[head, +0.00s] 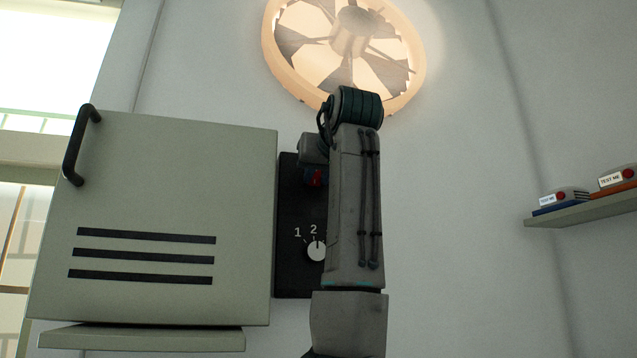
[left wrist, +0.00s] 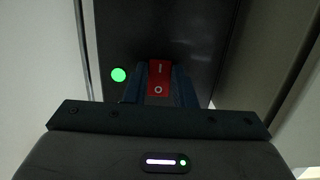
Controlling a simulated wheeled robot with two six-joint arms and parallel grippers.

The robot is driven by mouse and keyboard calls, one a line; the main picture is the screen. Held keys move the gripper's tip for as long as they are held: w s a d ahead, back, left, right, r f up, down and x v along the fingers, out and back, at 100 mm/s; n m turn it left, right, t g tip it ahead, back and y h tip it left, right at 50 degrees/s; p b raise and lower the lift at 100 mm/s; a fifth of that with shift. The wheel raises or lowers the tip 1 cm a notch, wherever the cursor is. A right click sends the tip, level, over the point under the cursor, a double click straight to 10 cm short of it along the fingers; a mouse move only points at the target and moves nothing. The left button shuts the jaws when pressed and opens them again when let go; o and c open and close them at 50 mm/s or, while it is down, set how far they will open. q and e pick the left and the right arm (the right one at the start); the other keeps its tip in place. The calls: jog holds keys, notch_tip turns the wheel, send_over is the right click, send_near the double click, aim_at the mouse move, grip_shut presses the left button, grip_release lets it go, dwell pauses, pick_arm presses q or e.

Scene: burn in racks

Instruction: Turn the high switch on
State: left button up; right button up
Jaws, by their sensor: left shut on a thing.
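The red rocker switch (left wrist: 159,77), marked I and O, sits on a black panel (head: 289,220). In the left wrist view it lies between the two dark blue fingers of my left gripper (left wrist: 160,88), which are shut on it. A round green light (left wrist: 118,75) glows just left of the switch in that view. My left arm covers the right part of the panel. My right gripper is not in view.
A white dial (head: 316,251) marked 1 and 2 sits lower on the panel. A grey-green cabinet door (head: 160,200) with a black handle (head: 78,148) stands left of it. A round fan (head: 272,60) is above. A shelf (head: 590,209) holds small devices at right.

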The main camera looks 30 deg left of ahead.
pick_arm(q)
jog(key=o, duration=1)
jog(key=shift+d, duration=0.1)
jog(key=shift+s+d+b, duration=0.2)
jog(key=shift+s+b, duration=0.05)
jog(key=shift+b, duration=0.05)
jog(key=b+v, duration=0.3)
jog(key=v, duration=0.7)
jog(key=shift+r+b, duration=0.1)
jog(key=shift+b, duration=0.25)
